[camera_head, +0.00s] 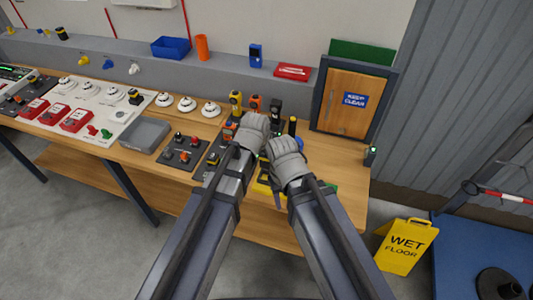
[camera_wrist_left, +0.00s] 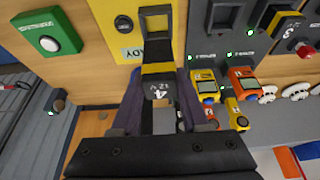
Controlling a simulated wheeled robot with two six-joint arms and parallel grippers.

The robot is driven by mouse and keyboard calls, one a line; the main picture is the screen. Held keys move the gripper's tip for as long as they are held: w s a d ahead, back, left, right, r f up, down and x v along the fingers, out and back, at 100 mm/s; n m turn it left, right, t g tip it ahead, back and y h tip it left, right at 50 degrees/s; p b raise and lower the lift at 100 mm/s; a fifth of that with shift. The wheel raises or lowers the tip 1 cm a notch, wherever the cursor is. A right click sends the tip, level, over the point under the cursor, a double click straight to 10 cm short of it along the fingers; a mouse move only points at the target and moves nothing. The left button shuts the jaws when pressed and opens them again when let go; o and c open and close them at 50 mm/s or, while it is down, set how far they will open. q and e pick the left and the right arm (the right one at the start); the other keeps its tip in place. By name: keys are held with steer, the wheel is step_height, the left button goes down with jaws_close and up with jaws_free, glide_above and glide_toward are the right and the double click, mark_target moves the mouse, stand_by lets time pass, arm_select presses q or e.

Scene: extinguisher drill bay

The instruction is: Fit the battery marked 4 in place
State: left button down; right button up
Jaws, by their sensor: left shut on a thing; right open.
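The battery marked 4 (camera_wrist_left: 158,90) is a dark block with a yellow band, seen in the left wrist view. My left gripper (camera_wrist_left: 158,76) is shut on it, one finger on each side. A dark frame with an opening (camera_wrist_left: 155,12) lies just beyond the battery on a yellow panel (camera_wrist_left: 108,12); I cannot tell whether the two touch. In the head view my left gripper (camera_head: 254,134) is over the bench, its fingertips and the battery hidden. My right gripper (camera_head: 280,192) is open beside it, over the yellow panel, its fingers partly hidden.
Another battery marked 3 (camera_wrist_left: 284,24) sits in a grey unit with green lights. Yellow (camera_wrist_left: 205,86) and orange (camera_wrist_left: 242,82) handheld devices stand close by. A green button box (camera_wrist_left: 48,43) is left of the panel. A wooden door model (camera_head: 349,102) stands at the bench's right end.

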mark_target(265, 167)
arm_select(q)
steer(key=shift+d+f+b, duration=0.1)
steer(key=shift+f+b, duration=0.6)
steer(key=shift+f, duration=0.05)
steer(key=shift+f+b, duration=1.9)
steer(key=shift+f+b, duration=1.55)
stand_by(0.5)
jaws_free()
stand_by(0.4)
steer(key=shift+r+p, duration=3.55)
